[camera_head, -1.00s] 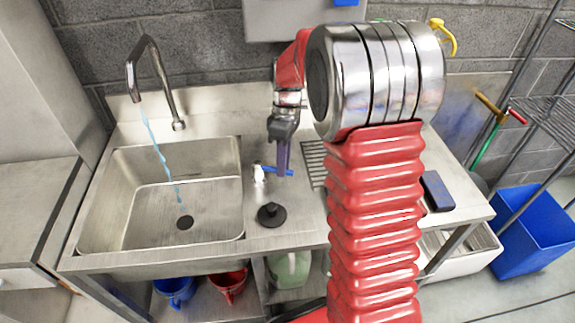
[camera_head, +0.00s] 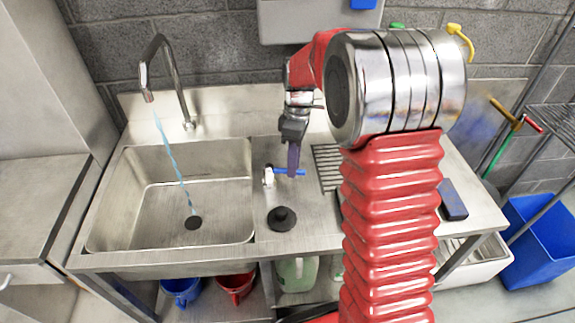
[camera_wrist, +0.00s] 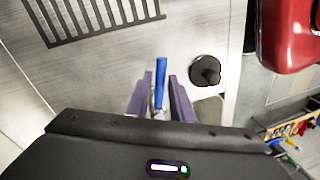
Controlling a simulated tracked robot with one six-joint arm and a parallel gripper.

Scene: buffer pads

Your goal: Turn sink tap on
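The sink tap has a curved metal spout (camera_head: 178,75) over the steel basin (camera_head: 225,200), and a thin stream of water (camera_head: 172,152) runs from it towards the drain. Its small valve (camera_head: 268,175), white with a blue lever (camera_head: 289,172), stands on the counter right of the basin. My gripper (camera_head: 293,172) points down at the lever. In the wrist view, my gripper's purple fingers (camera_wrist: 160,98) are apart, with the blue lever (camera_wrist: 161,75) between them and gaps on both sides. The valve's lower part is partly hidden by my gripper.
A black plunger-like stopper (camera_head: 282,218) stands on the counter in front of the valve. A drain grate (camera_head: 327,165) lies to the right, partly behind my arm. A dark blue sponge-like block (camera_head: 453,200) lies farther right. Blue (camera_head: 181,290) and red (camera_head: 236,287) buckets sit below.

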